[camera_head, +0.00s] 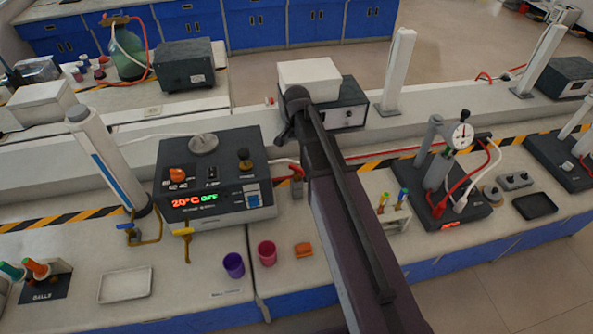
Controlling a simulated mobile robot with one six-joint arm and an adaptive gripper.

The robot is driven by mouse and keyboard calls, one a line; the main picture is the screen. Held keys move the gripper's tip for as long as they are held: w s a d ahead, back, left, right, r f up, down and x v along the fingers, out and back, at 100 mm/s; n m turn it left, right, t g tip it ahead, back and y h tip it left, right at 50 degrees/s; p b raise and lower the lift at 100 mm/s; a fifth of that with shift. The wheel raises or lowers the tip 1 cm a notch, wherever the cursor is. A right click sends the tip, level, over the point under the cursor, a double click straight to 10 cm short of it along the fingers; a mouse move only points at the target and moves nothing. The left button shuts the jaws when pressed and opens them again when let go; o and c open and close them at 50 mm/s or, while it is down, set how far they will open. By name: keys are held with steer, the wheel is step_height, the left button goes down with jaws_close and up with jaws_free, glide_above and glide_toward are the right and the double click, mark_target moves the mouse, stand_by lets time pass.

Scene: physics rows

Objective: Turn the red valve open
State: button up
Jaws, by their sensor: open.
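The red valve (297,172) has a small red handle and stands just right of the grey heater box (215,178), close to the left edge of my arm. Its lower part is hard to make out, and I cannot tell how far it is turned. My dark arm reaches up from the bottom right, and its far end is above and behind the valve in the picture. I cannot make out my gripper's fingers, and nothing shows touching the valve.
A blue valve (130,233) and a yellow valve (186,240) stand at the heater's front left. Purple (233,265) and pink (266,253) cups and an orange block (303,249) sit in front. A dial-gauge stand (452,175) is to the right.

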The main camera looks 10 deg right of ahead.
mark_target(297, 167)
steer(key=shift+f+b, duration=4.6)
steer(key=shift+f, duration=0.25)
steer(key=c, duration=0.8)
steer(key=shift+n, duration=0.4)
steer(key=n, duration=0.4)
steer(key=shift+s, duration=0.1)
steer(key=shift+n, duration=2)
